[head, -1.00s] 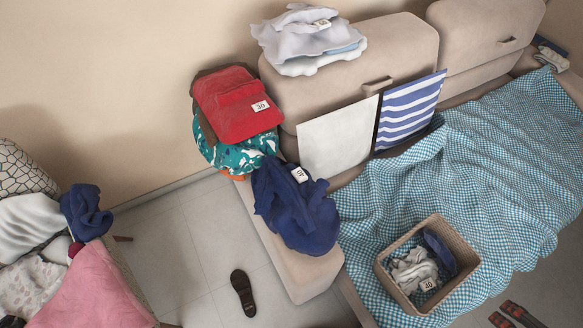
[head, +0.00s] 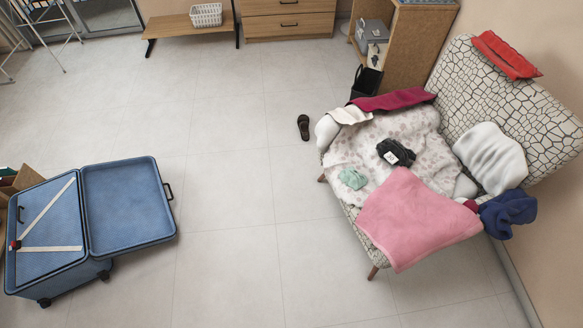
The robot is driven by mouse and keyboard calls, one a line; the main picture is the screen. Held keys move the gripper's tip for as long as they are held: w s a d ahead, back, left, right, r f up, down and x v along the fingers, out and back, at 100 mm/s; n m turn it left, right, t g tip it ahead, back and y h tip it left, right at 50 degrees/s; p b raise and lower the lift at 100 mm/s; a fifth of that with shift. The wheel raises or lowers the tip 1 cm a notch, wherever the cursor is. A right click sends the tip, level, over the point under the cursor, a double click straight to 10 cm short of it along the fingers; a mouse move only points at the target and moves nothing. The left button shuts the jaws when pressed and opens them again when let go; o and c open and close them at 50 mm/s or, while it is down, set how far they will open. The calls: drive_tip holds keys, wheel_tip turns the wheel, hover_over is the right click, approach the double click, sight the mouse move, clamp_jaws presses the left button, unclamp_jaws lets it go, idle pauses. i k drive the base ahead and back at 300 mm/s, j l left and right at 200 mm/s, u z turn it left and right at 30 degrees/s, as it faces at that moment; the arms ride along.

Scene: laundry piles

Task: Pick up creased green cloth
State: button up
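A small creased pale green cloth (head: 352,179) lies on the patterned armchair (head: 352,208), on top of a light spotted blanket (head: 350,150) near the seat's left front edge. It is bunched up and nothing covers it. A pink cloth (head: 412,215) lies just to its right and front, and a black cloth with a white tag (head: 396,152) lies to its upper right. My gripper is not in view.
An open blue suitcase (head: 128,205) lies on the floor at left. A dark slipper (head: 303,127) and a black bin (head: 367,82) are near the chair. A wooden shelf (head: 415,45) stands behind. The tiled floor (head: 235,200) between suitcase and chair is clear.

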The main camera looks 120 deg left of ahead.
sight(352, 179)
drive_tip(key=k+u, duration=0.1)
drive_tip(key=u, duration=3.25)
drive_tip(key=i+j+z, duration=0.1)
drive_tip(key=j, duration=0.25)
drive_tip(key=i+j+z, duration=0.15)
drive_tip(key=i+j, duration=0.15)
drive_tip(key=i+j+z, duration=0.1)
drive_tip(key=j, duration=0.35)
drive_tip(key=i+j+z, duration=0.15)
drive_tip(key=j, duration=0.3)
drive_tip(key=i+j+z, duration=0.1)
drive_tip(key=j, duration=0.3)
drive_tip(key=i+j+z, duration=0.15)
drive_tip(key=j, duration=0.3)
drive_tip(key=i+j+z, duration=0.1)
drive_tip(key=j, duration=0.35)
drive_tip(key=i, duration=0.1)
